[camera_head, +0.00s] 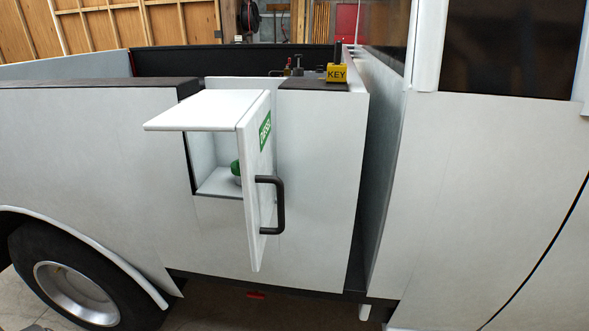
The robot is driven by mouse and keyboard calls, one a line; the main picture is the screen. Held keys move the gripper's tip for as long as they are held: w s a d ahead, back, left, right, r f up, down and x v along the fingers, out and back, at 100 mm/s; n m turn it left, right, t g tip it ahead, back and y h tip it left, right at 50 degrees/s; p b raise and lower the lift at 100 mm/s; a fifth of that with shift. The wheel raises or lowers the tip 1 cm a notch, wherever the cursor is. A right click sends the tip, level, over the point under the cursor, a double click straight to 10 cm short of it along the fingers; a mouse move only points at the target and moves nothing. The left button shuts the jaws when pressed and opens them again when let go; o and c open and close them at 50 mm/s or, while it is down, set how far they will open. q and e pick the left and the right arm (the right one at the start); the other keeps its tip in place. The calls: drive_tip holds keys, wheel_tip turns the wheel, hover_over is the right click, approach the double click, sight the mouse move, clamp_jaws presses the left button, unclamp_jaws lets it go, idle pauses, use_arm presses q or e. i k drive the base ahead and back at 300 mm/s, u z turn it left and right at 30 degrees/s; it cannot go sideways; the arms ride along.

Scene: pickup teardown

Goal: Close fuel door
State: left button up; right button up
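The white fuel door (257,185) stands open on the truck's side, swung outward from a box-like recess (213,155). It carries a green label (265,131) and a black bar handle (280,204). A green fuel cap (236,170) shows inside the recess, partly hidden by the door. A white flat panel (205,110) juts out above the recess. Neither of my grippers is in view.
The white pickup's side panel (90,150) fills the left, with a rear wheel (80,285) below. A yellow block marked KEY (337,73) sits on the bed rail. The cab door (480,190) is at right. Space in front of the fuel door looks clear.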

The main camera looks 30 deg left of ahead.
sight(248, 112)
drive_tip(key=u, duration=2)
drive_tip(key=k, duration=0.5)
drive_tip(key=z, duration=0.75)
